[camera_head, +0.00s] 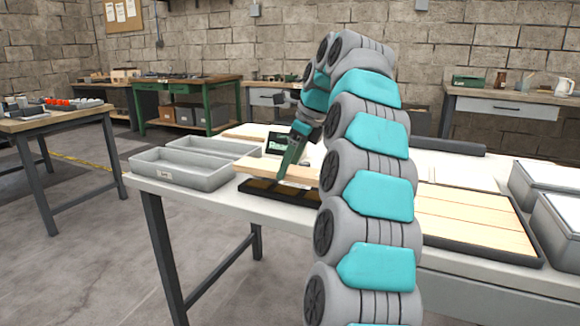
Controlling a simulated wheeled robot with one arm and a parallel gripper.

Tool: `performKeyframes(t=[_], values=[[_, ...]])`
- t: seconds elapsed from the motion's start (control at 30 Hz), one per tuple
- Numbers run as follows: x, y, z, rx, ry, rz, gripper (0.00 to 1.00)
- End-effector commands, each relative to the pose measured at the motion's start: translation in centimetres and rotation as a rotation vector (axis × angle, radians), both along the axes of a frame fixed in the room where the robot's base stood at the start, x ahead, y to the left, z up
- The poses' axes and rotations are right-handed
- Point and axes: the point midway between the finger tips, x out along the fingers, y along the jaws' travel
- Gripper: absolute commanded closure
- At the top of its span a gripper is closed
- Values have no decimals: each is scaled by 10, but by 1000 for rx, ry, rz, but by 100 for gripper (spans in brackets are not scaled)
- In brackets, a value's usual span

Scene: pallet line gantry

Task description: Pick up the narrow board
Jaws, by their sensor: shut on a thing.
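A pale wooden board (256,167), which I take for the narrow board, is at the tip of my gripper (284,176). My gripper is dark green, points down, and is shut on the board. The board lies level just above a black tray (253,189) near the front edge of the white table; I cannot tell whether it touches the tray. My arm hides the board's right end and part of the table.
Two grey bins (182,172) stand at the table's left. Pale boards lie in a black-rimmed tray (538,264) at the right, next to grey bins (555,198). A small screen (279,143) stands behind my gripper. Floor is clear at the left.

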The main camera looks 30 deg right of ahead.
Motion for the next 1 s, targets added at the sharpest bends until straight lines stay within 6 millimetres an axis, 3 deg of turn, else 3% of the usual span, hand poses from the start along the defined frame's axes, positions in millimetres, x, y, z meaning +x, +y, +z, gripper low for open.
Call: performKeyframes(t=[0.27,1.0], values=[[-23,7,2,5,4,1,100],[-140,37,13,3,3,1,100]])
